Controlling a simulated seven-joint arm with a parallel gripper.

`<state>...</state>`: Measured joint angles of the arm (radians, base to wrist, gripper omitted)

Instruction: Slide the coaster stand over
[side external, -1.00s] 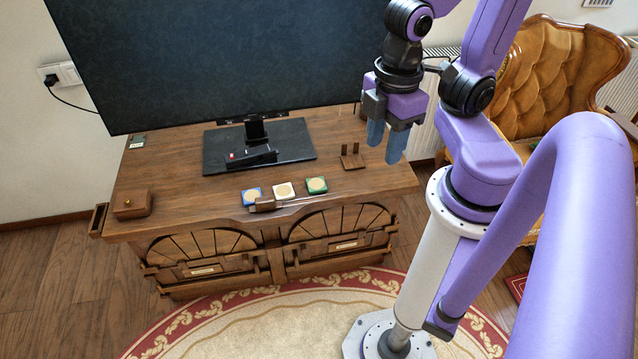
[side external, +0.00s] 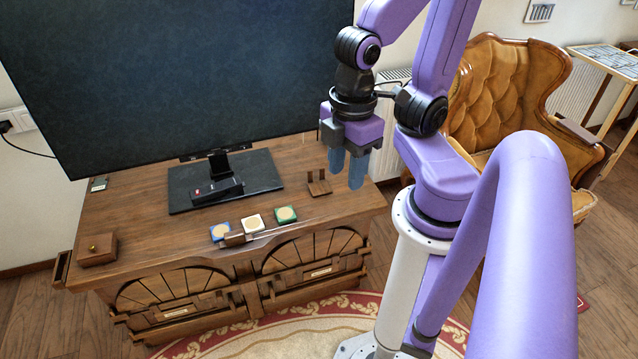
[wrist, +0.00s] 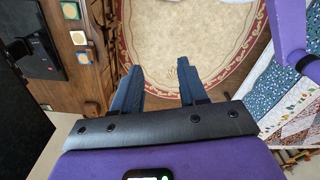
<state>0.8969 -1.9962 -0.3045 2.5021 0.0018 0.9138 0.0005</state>
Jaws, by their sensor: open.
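The coaster stand (side external: 318,184) is a small wooden base with two upright posts. It stands near the right end of the wooden cabinet top in the side external view. A blue-edged coaster (side external: 220,231), a white one (side external: 252,223) and a green one (side external: 286,214) lie in a row near the front edge, left of the stand. My gripper (side external: 347,172) is open and empty, with blue-grey fingers pointing down. In the picture it is just right of the stand and appears apart from it. The fingers also show in the wrist view (wrist: 162,85), with the rug beyond them.
A large screen stands on a black base (side external: 262,175) behind the coasters, with a dark device (side external: 217,190) on the base. A wooden box (side external: 98,250) sits at the left end. The cabinet top between coasters and stand is clear.

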